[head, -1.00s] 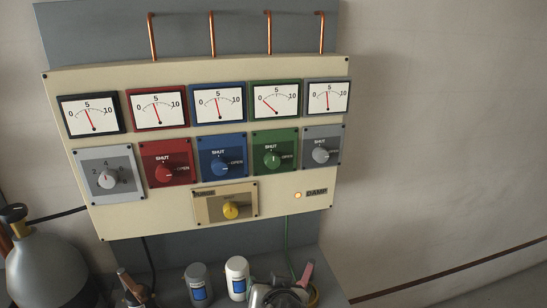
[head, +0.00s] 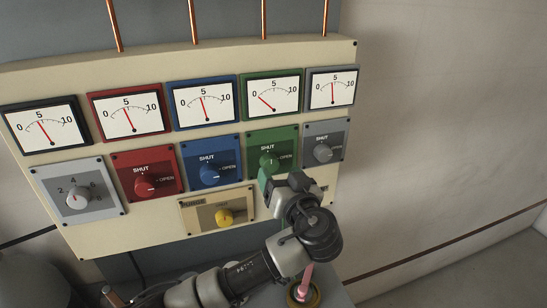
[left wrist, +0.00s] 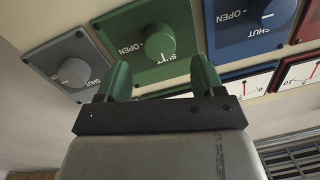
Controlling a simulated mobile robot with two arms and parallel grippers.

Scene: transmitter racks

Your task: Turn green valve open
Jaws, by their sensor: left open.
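The green valve is a round green knob (head: 268,160) on a green plate marked SHUT and OPEN. Its white mark points up towards SHUT. In the left wrist view the knob (left wrist: 155,45) appears upside down, its mark also towards SHUT. My left gripper (head: 284,178) is just below the knob in the head view, partly covering the plate's lower edge. Its two fingers (left wrist: 162,78) are open and empty, with the knob beyond the gap between their tips; I see no contact. The green-framed gauge (head: 272,94) above has its needle low, near 0. My right gripper is not in view.
A blue knob (head: 210,174) and a grey knob (head: 323,152) flank the green plate closely. A red knob (head: 146,185) is farther left, and a yellow knob (head: 224,217) is below. A pink-handled tool (head: 305,282) stands beneath my arm. The right wall is clear.

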